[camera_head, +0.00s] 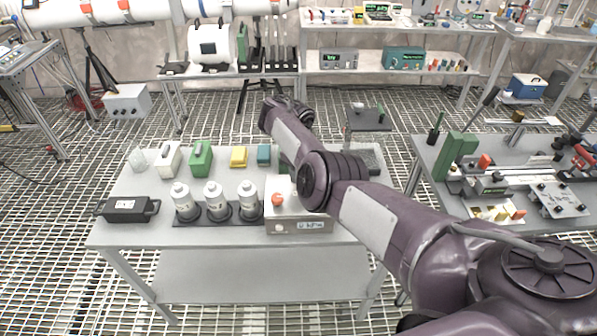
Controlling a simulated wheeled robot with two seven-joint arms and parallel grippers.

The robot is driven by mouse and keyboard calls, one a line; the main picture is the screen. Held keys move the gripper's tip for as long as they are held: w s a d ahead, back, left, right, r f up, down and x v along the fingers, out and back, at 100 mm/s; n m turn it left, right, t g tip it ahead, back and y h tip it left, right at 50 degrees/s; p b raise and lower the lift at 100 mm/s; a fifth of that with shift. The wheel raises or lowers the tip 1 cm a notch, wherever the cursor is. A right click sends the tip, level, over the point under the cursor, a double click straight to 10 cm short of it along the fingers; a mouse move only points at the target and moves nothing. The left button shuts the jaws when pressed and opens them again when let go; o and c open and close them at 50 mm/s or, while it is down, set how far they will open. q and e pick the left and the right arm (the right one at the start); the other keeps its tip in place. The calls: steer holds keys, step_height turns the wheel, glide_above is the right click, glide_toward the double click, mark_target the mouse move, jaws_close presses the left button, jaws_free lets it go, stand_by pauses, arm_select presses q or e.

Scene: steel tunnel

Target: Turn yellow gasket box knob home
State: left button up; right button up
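A small yellow box (238,158), which looks like the gasket box, stands at the back of the grey table (135,225), between a green case and a teal box. No knob can be made out on it at this size. My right arm comes in from the lower right. Its elbow is over the table's right part, and its forearm reaches up and away past the back edge, to the right of the yellow box. The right gripper's fingers do not show; the forearm or wrist hides them. My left gripper is not in view.
A green case (201,158), a teal box (264,154), three white bottles on a dark tray, a black case (128,208) and a white instrument (284,225) with an orange-red knob share the table. A crowded bench (440,205) stands to the right.

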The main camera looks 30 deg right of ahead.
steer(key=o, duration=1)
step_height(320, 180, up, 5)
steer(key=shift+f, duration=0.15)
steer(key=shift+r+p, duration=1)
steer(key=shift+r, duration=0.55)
